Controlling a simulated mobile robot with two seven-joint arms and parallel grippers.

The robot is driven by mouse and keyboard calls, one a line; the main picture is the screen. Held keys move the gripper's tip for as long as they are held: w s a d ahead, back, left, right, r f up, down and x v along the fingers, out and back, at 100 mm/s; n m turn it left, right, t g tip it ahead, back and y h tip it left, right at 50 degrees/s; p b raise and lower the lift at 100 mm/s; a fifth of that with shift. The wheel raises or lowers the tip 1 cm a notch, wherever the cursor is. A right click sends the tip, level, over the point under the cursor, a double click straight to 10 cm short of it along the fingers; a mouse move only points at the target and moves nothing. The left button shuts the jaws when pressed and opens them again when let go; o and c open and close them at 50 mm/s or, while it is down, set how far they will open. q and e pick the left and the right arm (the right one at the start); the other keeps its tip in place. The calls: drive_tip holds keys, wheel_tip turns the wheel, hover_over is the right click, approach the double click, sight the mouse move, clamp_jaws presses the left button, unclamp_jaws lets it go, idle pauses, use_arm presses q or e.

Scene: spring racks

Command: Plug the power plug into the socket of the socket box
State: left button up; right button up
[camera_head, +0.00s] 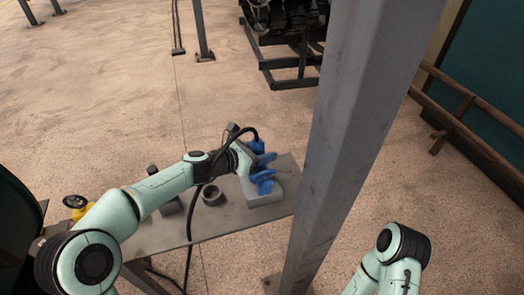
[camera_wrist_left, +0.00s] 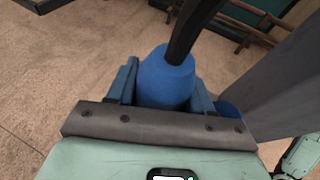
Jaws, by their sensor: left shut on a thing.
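My left gripper (camera_head: 264,165) reaches in from the left over the table. It is shut on the blue power plug (camera_wrist_left: 165,82), which sits between the blue fingers in the left wrist view. The plug's rear end (camera_head: 257,145) shows in the head view, with a black cable running from it. The grey socket box (camera_head: 266,198) stands on the table's right part, just below the gripper. Blue parts at its top are partly hidden by the fingers. I cannot tell whether the plug touches the socket. My right gripper is out of view.
A grey metal post (camera_head: 350,130) rises close to the table's right end. A dark ring-shaped cup (camera_head: 211,195) and a dark block (camera_head: 171,206) stand on the table (camera_head: 225,225). The black cable (camera_head: 192,215) hangs over its front edge. Open floor lies behind.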

use_arm(q)
drive_tip(key=shift+f+b, duration=0.35)
drive_tip(key=shift+f, duration=0.15)
drive_tip(key=shift+r, duration=0.15)
drive_tip(key=shift+r+p, duration=0.4)
drive_tip(key=shift+p, duration=0.05)
drive_tip(key=shift+r, duration=0.1)
